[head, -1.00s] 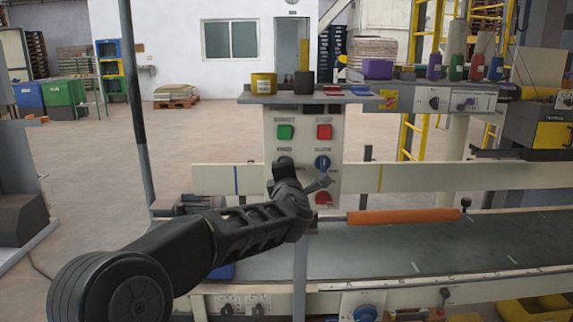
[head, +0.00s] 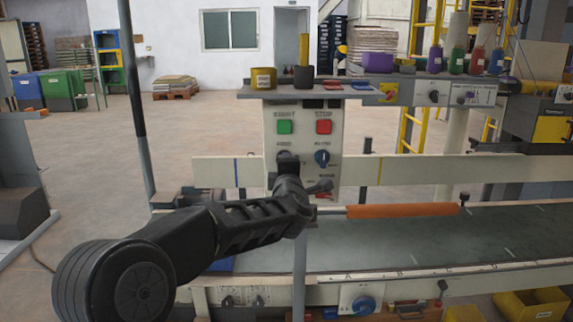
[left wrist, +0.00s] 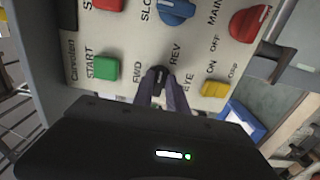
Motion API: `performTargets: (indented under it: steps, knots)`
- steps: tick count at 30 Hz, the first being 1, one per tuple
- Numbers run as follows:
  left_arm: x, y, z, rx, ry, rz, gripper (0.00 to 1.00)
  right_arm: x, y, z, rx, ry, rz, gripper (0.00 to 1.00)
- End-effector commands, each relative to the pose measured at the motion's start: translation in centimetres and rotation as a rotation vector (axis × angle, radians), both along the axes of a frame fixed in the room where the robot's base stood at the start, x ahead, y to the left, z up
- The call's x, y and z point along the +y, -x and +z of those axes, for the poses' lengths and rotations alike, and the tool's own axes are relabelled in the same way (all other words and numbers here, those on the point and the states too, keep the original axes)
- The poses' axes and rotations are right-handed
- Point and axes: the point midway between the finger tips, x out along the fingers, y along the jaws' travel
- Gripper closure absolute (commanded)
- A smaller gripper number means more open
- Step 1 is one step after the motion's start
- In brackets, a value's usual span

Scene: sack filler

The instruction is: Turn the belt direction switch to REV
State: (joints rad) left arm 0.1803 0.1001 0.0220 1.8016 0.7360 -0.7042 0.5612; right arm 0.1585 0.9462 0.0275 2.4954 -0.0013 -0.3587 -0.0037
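The belt direction switch (left wrist: 158,76) is a small black knob with FWD on its left and REV on its right in the left wrist view. My left gripper (left wrist: 160,82) has its two fingers at the knob, one on each side. Whether they press on it, and exactly how the knob is turned, I cannot tell. In the head view my left gripper (head: 287,166) is in front of the control panel (head: 303,147), below the green button, and hides the switch. My right gripper is not in view.
Near the switch are the green START button (left wrist: 106,68), a blue speed knob (left wrist: 177,10), a red MAIN knob (left wrist: 249,22) and a yellow EYE switch (left wrist: 215,88). The conveyor belt (head: 400,240) and orange roller (head: 402,210) lie right of my arm.

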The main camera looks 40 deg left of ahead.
Motion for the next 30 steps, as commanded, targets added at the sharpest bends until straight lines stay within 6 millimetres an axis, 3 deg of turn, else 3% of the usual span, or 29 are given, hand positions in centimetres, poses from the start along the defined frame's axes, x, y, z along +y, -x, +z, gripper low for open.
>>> performTargets:
  steps: [6,16,30]
  knots:
    - [0.0,0.0,0.1,-0.002,0.001,0.001,0.65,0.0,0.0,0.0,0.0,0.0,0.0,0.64]
    - [-0.2,0.3,0.1,-0.003,0.001,0.001,0.65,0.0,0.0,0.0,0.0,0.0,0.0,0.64]
    - [-4.2,5.6,0.1,-0.003,0.001,-0.001,0.65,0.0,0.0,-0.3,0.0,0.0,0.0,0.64]
